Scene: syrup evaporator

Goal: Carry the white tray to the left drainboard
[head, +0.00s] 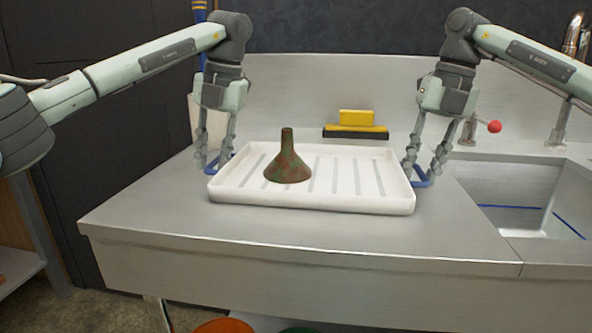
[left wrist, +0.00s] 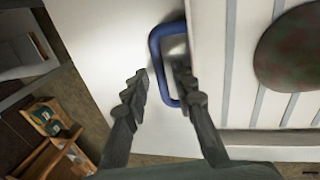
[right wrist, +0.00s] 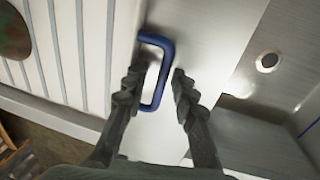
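The white tray (head: 310,200) with grey ribs lies on the steel drainboard (head: 150,205) left of the sink. It appears level and resting on the steel. A mottled brown-green funnel (head: 287,168) stands upright on it, spout up. A blue loop handle is at each short end: the left one (left wrist: 154,50) and the right one (right wrist: 168,75). My left gripper (head: 211,168) is open, its fingers on either side of the left handle's outer bar. My right gripper (head: 421,174) is open, its fingers likewise around the right handle's bar. Both show gaps between fingers and bar.
A yellow block (head: 357,117) sits on a black-and-yellow item (head: 355,131) behind the tray. The sink (head: 510,190) is to the right, with a red-knobbed tap (head: 494,126) behind. A pale container stands behind my left gripper. The drainboard's front and left are clear.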

